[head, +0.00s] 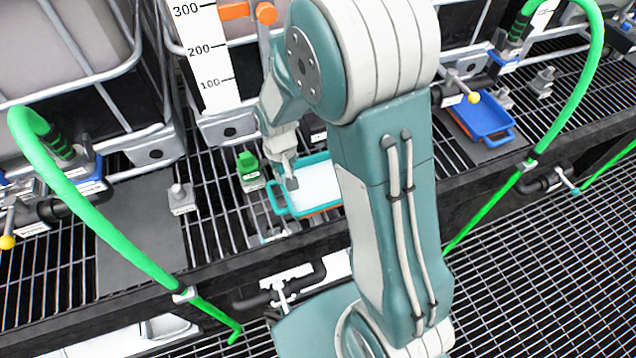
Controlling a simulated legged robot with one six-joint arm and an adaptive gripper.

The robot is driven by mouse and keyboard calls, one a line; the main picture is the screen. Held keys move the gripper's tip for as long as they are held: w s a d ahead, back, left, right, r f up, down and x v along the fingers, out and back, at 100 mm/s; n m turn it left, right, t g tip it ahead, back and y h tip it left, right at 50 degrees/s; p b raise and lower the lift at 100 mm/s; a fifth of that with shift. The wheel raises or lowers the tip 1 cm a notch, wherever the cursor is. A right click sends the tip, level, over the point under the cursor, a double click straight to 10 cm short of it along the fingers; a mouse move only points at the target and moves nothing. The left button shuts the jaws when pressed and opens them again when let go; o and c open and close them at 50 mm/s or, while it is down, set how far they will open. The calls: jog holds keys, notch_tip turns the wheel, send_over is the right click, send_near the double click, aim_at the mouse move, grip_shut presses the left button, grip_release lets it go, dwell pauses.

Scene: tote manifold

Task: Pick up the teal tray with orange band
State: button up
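The teal tray (318,188) with a white inside sits on the dark grating behind my arm. A sliver of orange shows along its lower front edge. A handle loop sticks out at its left side. My arm hides the tray's right part. My gripper (290,180) points down over the tray's left end, close to the handle. Whether its fingers touch the tray or are apart from it cannot be told. The fingers are small and partly overlap, so their opening is unclear.
A blue tray (482,118) lies on a grey plate at the right. Green hoses (95,225) arch at both sides. Caged tanks (60,50) stand behind. A grey plate (140,225) at left is mostly clear.

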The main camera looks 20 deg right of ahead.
aim_at(284, 190)
jog(key=shift+f, duration=0.9)
jog(key=f, duration=0.4)
jog(key=shift+s+a+f, duration=0.1)
jog(key=shift+a+f, duration=0.15)
jog(key=shift+a, duration=0.15)
jog(key=shift+f, duration=0.4)
jog(key=shift+d, duration=0.1)
grip_shut()
